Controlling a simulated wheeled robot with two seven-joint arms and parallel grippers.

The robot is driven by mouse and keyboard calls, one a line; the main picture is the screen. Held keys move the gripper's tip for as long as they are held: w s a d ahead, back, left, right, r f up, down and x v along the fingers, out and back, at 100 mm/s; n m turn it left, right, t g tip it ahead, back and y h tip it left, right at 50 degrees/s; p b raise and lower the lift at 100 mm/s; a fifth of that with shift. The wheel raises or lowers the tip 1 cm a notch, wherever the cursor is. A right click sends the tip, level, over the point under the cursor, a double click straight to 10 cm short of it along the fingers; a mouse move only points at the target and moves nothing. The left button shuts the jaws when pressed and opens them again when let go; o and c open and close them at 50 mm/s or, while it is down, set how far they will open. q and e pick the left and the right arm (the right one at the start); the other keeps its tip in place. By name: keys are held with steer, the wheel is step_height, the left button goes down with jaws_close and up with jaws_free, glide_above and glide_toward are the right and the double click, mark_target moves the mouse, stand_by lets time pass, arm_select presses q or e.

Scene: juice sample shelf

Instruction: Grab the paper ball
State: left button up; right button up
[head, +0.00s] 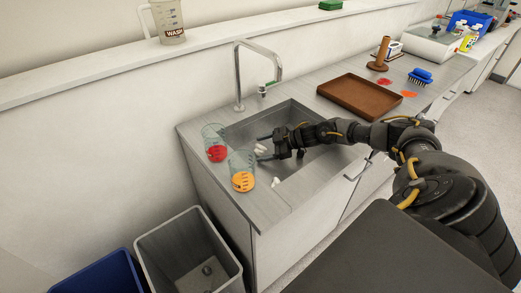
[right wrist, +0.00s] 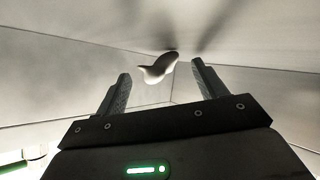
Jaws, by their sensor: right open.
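A small white crumpled paper ball (head: 261,149) is in the sink, by the fingertips of my right gripper (head: 264,148). In the right wrist view, a pale crumpled piece (right wrist: 157,68) shows ahead of and between the two fingers of my right gripper (right wrist: 161,75), apart from both. The right gripper is open and empty. A second white crumpled piece (head: 275,182) lies near the sink's front left edge. I cannot tell which of the two pieces the wrist view shows. My left gripper is not in view.
The metal sink (head: 300,165) has walls around the gripper and a tall faucet (head: 238,80) behind. Two glasses, with red (head: 216,154) and orange (head: 242,182) discs, stand at its left. A brown tray (head: 350,110) lies to the right. A grey bin (head: 165,240) stands below.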

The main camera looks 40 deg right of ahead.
steer(key=c, duration=1)
steer(key=shift+c, duration=0.2)
